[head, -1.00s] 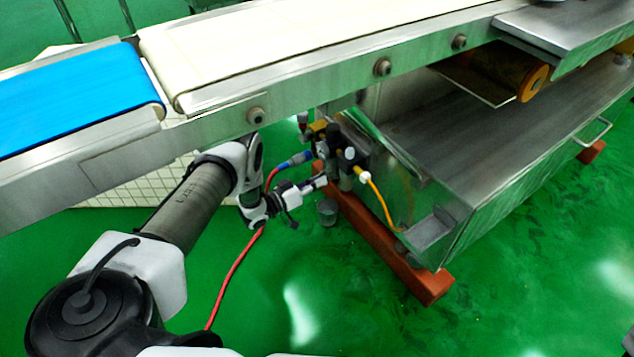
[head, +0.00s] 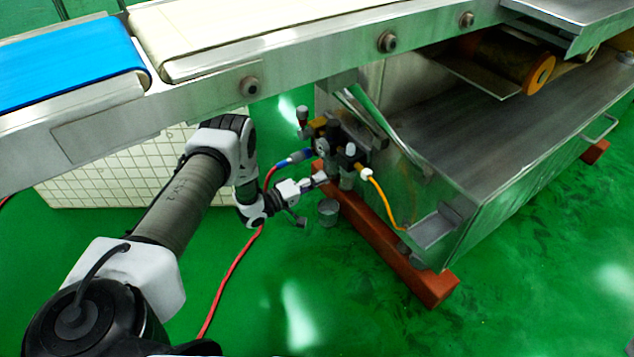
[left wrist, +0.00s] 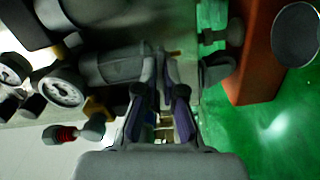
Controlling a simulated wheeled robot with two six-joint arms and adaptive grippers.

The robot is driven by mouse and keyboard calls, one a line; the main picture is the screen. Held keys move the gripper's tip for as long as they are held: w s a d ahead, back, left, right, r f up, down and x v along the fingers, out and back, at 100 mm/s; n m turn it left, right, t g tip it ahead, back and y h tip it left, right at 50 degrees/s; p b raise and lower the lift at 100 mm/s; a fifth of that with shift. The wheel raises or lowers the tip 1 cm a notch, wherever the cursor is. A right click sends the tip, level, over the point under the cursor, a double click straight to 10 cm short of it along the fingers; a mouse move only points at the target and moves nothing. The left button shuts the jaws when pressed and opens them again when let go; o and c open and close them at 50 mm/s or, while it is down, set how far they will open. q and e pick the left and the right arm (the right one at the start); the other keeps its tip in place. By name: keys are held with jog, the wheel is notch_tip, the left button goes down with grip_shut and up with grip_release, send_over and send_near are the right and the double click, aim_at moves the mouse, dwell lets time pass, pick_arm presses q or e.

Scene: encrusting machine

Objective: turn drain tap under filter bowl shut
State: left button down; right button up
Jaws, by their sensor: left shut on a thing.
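The filter bowl is a grey cylinder (left wrist: 108,68) in the left wrist view, lying sideways in the picture; in the head view it is part of the small air unit (head: 335,143) on the machine's side. A small brass piece, which looks like the drain tap (left wrist: 174,53), shows at the bowl's end, beside my fingertips. My left gripper (head: 325,178) reaches in from the left at the unit's underside. In the left wrist view its two fingers (left wrist: 160,65) are close together, shut on a small part at the bowl's end. The fingers hide most of it, so the tap's angle cannot be told. My right gripper is out of view.
A grey cup (head: 328,212) is below the unit, close to the gripper. A red-brown beam (head: 400,265) runs along the machine's foot. A red hose (head: 235,268) and an orange hose (head: 383,203) join the unit. The conveyor (head: 300,55) passes above my arm. Green floor is clear in front.

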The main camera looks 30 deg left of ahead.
pick_arm(q)
jog(key=shift+w+r+n+b, duration=0.1)
jog(key=shift+n+b, duration=0.3)
jog(key=shift+n, duration=0.9)
jog(key=c, duration=1.3)
grip_release()
jog(key=v, duration=1.2)
